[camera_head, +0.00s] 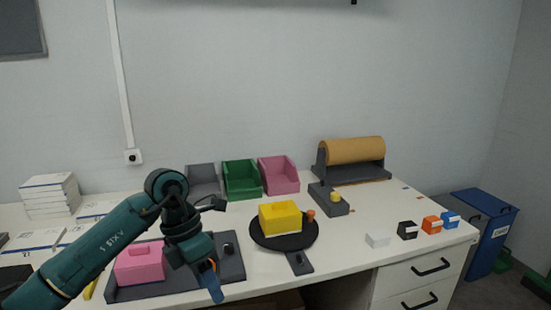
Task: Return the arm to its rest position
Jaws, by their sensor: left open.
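My left arm comes in from the lower left. Its gripper (213,280) hangs over the front part of the desk, open and empty. It is in front of a dark grey tray (200,285). My right gripper is out of view.
Grey, green (242,180) and pink (279,175) bins stand along the wall. A brown paper roll (354,151) is at the back right. Small white (376,240), black (407,230), orange (431,225) and blue (450,220) blocks line the right side. Stacked white boxes (49,195) stand left.

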